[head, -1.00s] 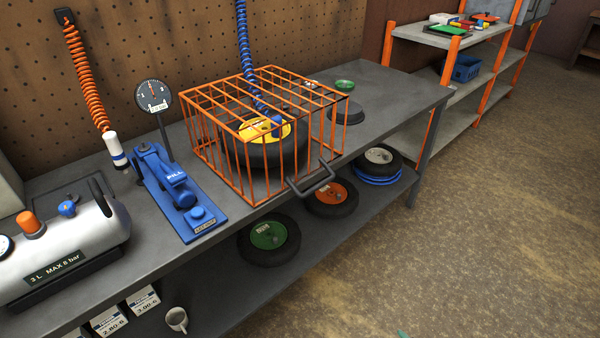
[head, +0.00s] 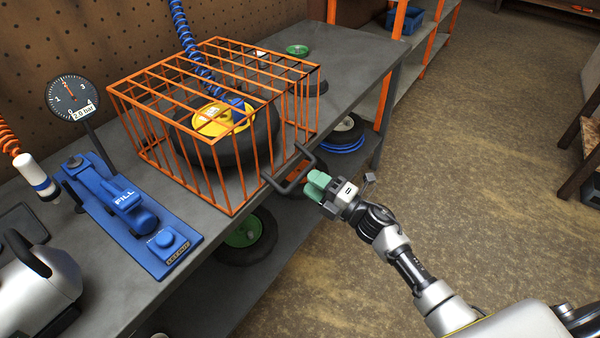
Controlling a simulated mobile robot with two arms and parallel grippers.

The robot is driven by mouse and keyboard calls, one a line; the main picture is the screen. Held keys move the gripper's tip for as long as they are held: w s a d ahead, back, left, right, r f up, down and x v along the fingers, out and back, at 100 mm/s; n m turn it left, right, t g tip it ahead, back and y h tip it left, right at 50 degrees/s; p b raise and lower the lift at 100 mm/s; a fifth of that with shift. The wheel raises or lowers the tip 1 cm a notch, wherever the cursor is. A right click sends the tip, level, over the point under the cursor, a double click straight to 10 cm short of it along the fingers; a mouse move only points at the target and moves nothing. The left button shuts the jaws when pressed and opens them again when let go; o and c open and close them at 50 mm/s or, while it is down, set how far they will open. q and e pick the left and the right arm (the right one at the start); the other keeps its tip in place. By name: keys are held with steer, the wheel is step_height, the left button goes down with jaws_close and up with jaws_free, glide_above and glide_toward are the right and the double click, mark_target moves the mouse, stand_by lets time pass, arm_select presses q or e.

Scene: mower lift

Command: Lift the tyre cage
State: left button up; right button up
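The orange tyre cage (head: 233,189) sits down on the grey workbench, over a black tyre with a yellow hub (head: 222,118). A blue coiled hose (head: 185,40) runs down through the bars to the hub. The cage's dark handle (head: 277,184) juts out past the bench's front edge. My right gripper (head: 314,186), with green fingertips, is at the right side of the handle, very close to it. I cannot tell whether it touches the handle, or how far apart its fingers are. My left gripper is not in view.
A blue FILL pedal unit (head: 160,248), a pressure gauge (head: 72,98) and a silver air tank (head: 45,300) stand left of the cage. More wheels, one with a green hub (head: 245,232), lie on the lower shelf. The floor (head: 480,150) to the right is open.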

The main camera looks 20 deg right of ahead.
mark_target(301, 173)
steer(key=shift+x, duration=2.05)
jaws_close()
